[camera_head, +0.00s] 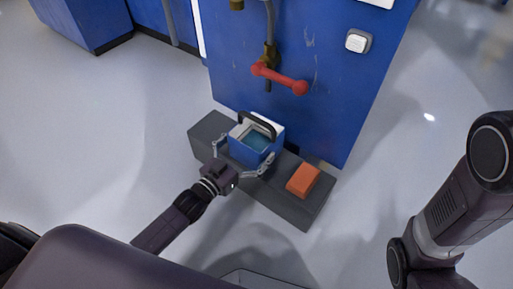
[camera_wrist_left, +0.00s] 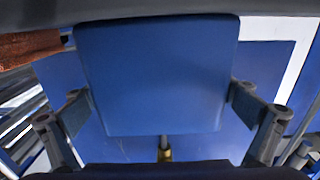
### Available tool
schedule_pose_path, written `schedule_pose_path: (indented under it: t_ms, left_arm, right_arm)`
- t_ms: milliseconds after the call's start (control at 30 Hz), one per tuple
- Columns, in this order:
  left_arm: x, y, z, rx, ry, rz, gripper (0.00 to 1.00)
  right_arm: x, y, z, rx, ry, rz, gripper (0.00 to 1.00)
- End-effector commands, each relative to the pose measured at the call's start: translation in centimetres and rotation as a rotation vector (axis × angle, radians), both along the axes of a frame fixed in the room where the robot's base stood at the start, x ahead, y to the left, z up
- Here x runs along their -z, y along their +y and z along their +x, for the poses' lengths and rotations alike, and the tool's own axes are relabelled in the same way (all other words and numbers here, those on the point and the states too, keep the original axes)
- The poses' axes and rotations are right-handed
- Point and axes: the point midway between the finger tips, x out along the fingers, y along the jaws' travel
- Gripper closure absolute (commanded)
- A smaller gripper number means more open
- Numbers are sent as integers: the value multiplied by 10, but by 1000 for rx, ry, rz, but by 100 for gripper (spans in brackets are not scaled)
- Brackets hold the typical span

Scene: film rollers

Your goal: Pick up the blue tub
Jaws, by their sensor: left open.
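The blue tub (camera_head: 244,152) has a white rim, a dark handle arched over its top and teal contents. It stands upright on a dark grey bench (camera_head: 205,130). My left gripper (camera_head: 243,159) is open, with one finger on each side of the tub. In the left wrist view the tub's blue wall (camera_wrist_left: 158,75) fills the middle, between the two spread fingers (camera_wrist_left: 160,118). I cannot tell whether the fingers touch it. My right arm shows at the right in the head view, but its gripper is out of view.
An orange block (camera_head: 303,180) lies on the bench to the right of the tub. Behind stands a blue cabinet (camera_head: 335,90) with a red lever (camera_head: 279,78) on a brass valve above the tub.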

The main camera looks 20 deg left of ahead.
Motion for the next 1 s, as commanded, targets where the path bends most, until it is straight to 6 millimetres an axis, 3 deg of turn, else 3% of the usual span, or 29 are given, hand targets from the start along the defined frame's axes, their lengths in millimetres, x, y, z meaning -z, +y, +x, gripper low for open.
schedule_pose_path:
  t_ms: [200,467,867,1000]
  left_arm:
    - [3,-9,21,2,0,1,0]
    - [1,-9,23,1,1,0,0]
    - [1,-9,23,1,1,0,43]
    - [-1,-9,23,2,-3,-1,43]
  right_arm:
    - [17,0,-3,1,-8,-1,60]
    - [16,0,-3,1,-8,-1,60]
    - [16,0,-3,0,-9,-1,60]
    - [16,0,-3,0,-9,-1,60]
